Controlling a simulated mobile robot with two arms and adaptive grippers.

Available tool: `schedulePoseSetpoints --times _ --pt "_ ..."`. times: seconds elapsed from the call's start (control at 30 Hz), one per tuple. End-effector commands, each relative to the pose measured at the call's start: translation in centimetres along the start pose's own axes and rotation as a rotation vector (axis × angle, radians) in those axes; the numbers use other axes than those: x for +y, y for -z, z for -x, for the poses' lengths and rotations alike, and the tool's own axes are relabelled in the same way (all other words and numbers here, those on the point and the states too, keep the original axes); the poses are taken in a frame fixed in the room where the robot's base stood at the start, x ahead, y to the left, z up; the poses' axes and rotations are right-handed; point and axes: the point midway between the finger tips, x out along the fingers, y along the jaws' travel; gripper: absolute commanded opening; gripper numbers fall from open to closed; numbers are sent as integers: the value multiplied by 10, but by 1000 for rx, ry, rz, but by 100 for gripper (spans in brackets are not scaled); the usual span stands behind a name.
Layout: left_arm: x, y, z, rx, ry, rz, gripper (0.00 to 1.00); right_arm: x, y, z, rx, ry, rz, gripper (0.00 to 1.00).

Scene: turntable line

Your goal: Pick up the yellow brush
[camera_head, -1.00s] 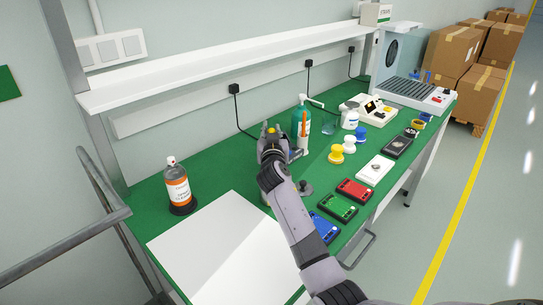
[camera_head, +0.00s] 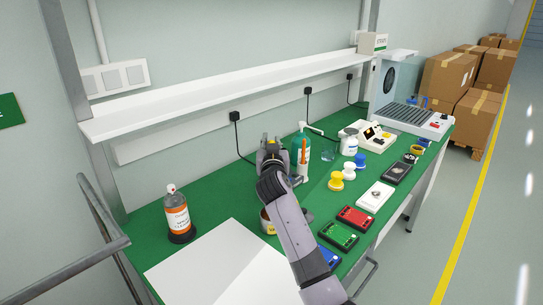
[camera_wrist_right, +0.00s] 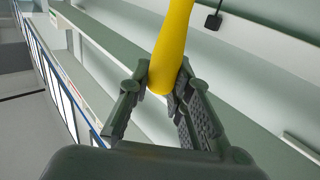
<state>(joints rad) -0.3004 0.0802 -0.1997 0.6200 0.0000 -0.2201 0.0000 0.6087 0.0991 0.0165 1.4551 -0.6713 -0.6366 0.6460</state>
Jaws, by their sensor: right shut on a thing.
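The yellow brush (camera_wrist_right: 174,40) shows in the right wrist view as a smooth yellow handle running up out of the top edge. Its rounded lower end sits between the fingers of my right gripper (camera_wrist_right: 167,88), which is shut on it. The brush's other end is out of that view. In the head view my right gripper (camera_head: 270,149) is above the green bench, left of the pump bottle, and the brush cannot be made out there. My left gripper is not in view.
A round tin (camera_head: 267,226) stands beside my right forearm. A teal pump bottle (camera_head: 300,146) is close to the right gripper.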

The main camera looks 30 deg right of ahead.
Motion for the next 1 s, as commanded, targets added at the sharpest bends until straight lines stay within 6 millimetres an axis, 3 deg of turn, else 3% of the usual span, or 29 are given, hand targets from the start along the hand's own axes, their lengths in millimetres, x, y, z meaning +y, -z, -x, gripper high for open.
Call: schedulePoseSetpoints --times 0.03,0.3,0.5,0.7,1.0 --pt "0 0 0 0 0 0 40 0 16 0 7 1 -3 0" --pt "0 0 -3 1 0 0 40 0 86 0 6 0 -3 0" --pt "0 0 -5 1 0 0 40 0 125 0 4 1 -2 0" --pt "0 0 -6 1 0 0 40 0 143 0 0 1 -1 0" --pt "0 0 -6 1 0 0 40 0 146 0 0 0 0 0"
